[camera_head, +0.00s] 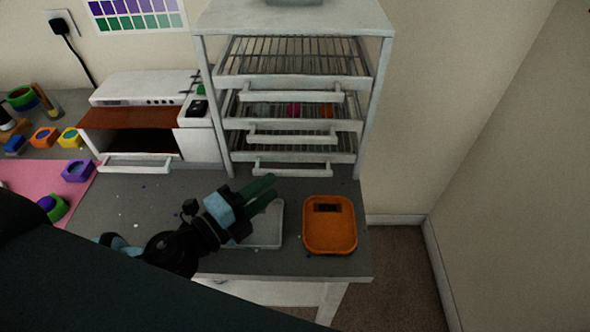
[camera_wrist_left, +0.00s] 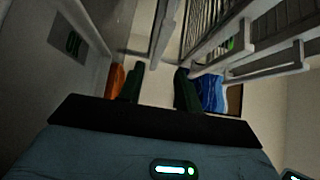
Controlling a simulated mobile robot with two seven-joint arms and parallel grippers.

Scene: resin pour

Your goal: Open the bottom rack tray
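The white wire rack (camera_head: 365,110) stands at the back of the table with several pull-out trays. The bottom rack tray (camera_head: 335,157) looks pushed in, and its white bar handle (camera_head: 292,170) faces front, low over the tabletop. My left gripper (camera_head: 268,185) is in front of and below that handle, apart from it in the head view, with its green fingers pointing up and right. In the left wrist view the two fingers (camera_wrist_left: 158,85) are spread with a gap and nothing clearly gripped between them. Pale rack bars show beyond them. My right gripper is out of view.
A white flat tray (camera_head: 268,232) lies under my left gripper, with an orange scale (camera_head: 330,224) to its right. A white oven-like box (camera_head: 203,145) with an open front stands left of the rack. Coloured moulds and a pink mat (camera_head: 50,180) lie at the left.

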